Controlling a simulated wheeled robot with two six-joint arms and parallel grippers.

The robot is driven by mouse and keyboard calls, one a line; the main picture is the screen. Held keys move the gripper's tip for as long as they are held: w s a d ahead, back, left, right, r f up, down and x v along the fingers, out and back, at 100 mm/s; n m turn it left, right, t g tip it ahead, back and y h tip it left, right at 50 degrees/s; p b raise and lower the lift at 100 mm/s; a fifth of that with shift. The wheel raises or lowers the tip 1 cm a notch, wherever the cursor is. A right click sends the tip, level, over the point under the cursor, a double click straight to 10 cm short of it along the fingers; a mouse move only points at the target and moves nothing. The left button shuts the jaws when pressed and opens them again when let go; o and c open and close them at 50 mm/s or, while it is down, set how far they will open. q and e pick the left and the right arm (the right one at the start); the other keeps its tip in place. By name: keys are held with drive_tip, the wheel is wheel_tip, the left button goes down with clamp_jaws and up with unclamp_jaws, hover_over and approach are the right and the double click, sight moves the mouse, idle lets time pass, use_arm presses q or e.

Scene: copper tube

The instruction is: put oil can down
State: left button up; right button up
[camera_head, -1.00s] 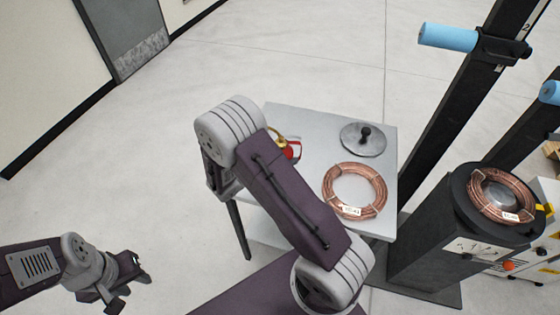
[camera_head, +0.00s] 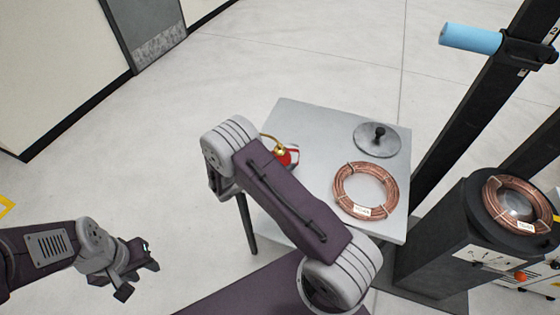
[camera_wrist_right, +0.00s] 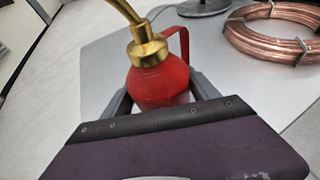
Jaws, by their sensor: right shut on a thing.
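The oil can (camera_wrist_right: 160,84) is red with a brass neck and spout and a red handle. In the right wrist view it stands between the fingers of my right gripper (camera_wrist_right: 163,98), which is shut on it. In the head view the oil can (camera_head: 287,155) shows at the left part of the grey table (camera_head: 310,125), partly behind my right arm. The right gripper is hidden there. I cannot tell whether the can's base touches the table. My left gripper (camera_head: 140,270) is empty, away from the table at the lower left; its fingers look spread.
A copper tube coil (camera_head: 365,191) and a grey lid with a black knob (camera_head: 377,139) lie on the table to the right of the can. A dark stand (camera_head: 450,235) with another copper coil (camera_head: 520,205) stands farther right. Table space between can and coil is clear.

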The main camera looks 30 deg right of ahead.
drive_tip(key=o, duration=1.8)
